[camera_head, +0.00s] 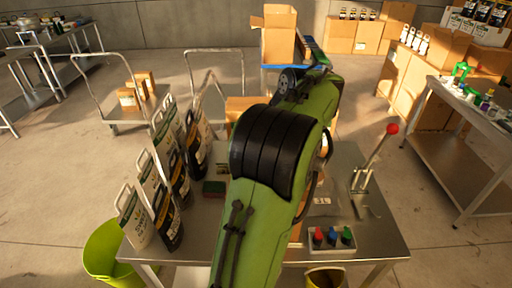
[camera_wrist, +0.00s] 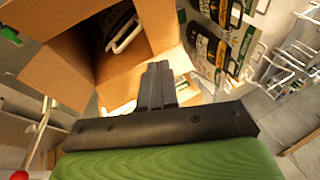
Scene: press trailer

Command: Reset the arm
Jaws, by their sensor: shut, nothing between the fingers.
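My green arm reaches forward over the metal table (camera_head: 375,242) in the head view and covers its middle. My gripper is hidden behind the arm there. In the wrist view my gripper (camera_wrist: 158,72) has its two dark fingers together, with nothing seen between them. Its fingertips appear in front of an open cardboard box (camera_wrist: 65,60). A dark container with a pale handle (camera_wrist: 126,38) shows inside the box. I cannot tell whether the fingers touch the box.
Several jugs (camera_head: 135,217) line the table's left side. A lever with a red knob (camera_head: 392,129) stands at the right. A button box (camera_head: 331,238) sits at the front. Trolleys (camera_head: 125,115) stand behind left, and a bench (camera_head: 440,150) with bottles stands right.

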